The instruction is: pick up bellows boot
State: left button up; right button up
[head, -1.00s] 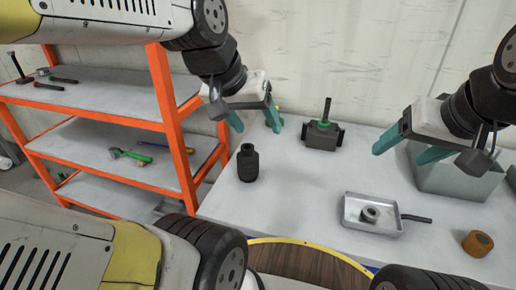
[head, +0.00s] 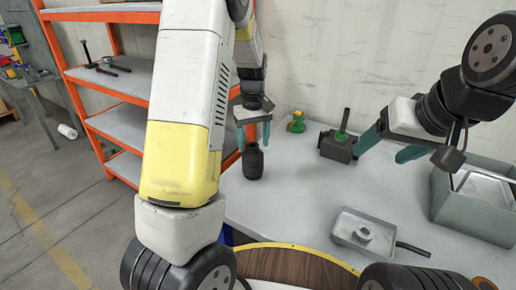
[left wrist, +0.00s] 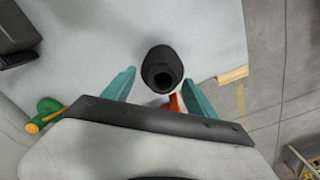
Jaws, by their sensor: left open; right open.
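The bellows boot (head: 253,162) is a black, ribbed, bottle-like piece standing upright on the grey table, near its left edge. In the left wrist view the boot (left wrist: 163,67) shows from above, with its round open neck toward the camera. My left gripper (head: 253,132) is above the boot in the head view. Its teal fingers (left wrist: 158,88) are open, one on each side of the boot's neck end in the wrist view, with gaps and no visible contact. My right gripper (head: 385,150) is open and empty over the right side of the table, near a dark block.
A dark block with a green-based post (head: 338,146) stands at the back. A green and yellow part (head: 297,122) is left of it. A grey bin (head: 447,211) is at right. Orange shelving (head: 80,92) stands left.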

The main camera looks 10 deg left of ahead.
pick_arm(q)
jog(key=f, duration=0.8)
jog(key=shift+s+a, duration=0.1)
jog(key=shift+s, duration=0.1)
grip_shut()
